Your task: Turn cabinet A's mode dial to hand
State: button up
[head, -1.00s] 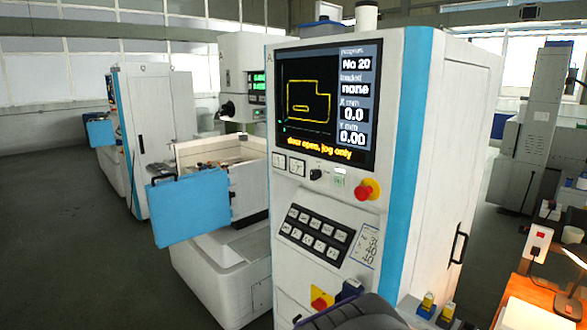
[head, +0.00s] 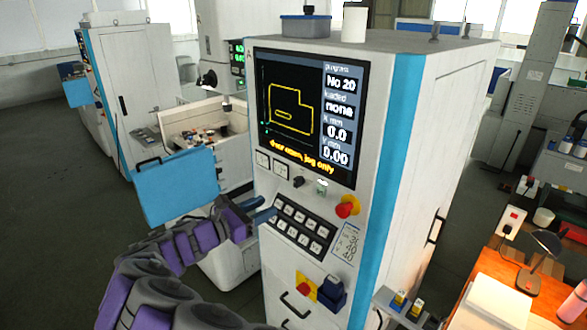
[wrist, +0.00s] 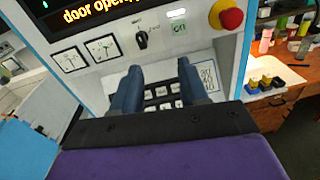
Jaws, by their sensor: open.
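Cabinet A (head: 425,150) is a white control cabinet with a blue corner strip, a screen (head: 292,110) and a small letter A at its top left. Its mode dial (head: 298,182), a small black knob, sits below the screen. It also shows in the wrist view (wrist: 141,38), upper middle, beyond my fingertips; its labels are too small to read. My gripper (head: 262,209) is open and empty, in front of the panel near the black keypad, below the dial. In the wrist view its two blue-grey fingers (wrist: 160,84) stand apart over the keypad, not touching the dial.
A red emergency knob (head: 347,207) is right of the dial, with a green-lettered indicator (wrist: 179,29) between them. Two gauges (head: 271,163) are left of it. A blue door (head: 180,187) hangs open at left. An orange bench (head: 520,280) stands right.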

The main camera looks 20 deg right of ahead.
jog(key=w+a+n+t, duration=0.1)
jog(key=w+a+n, duration=0.1)
send_near(294, 182)
jog(key=x, duration=0.8)
jog(key=shift+s+d+p, duration=0.1)
jog(key=shift+s+p, duration=0.3)
jog(key=shift+w+d, duration=0.25)
jog(key=shift+w+a+r, duration=0.2)
jog(key=shift+w+a, duration=0.1)
jog(key=shift+d+f, duration=0.1)
jog(key=shift+d, duration=1)
jog(key=shift+c, duration=1.3)
jog(key=shift+w+f, duration=0.1)
jog(key=shift+c, duration=1.4)
jog(key=shift+a, duration=0.35)
grip_shut()
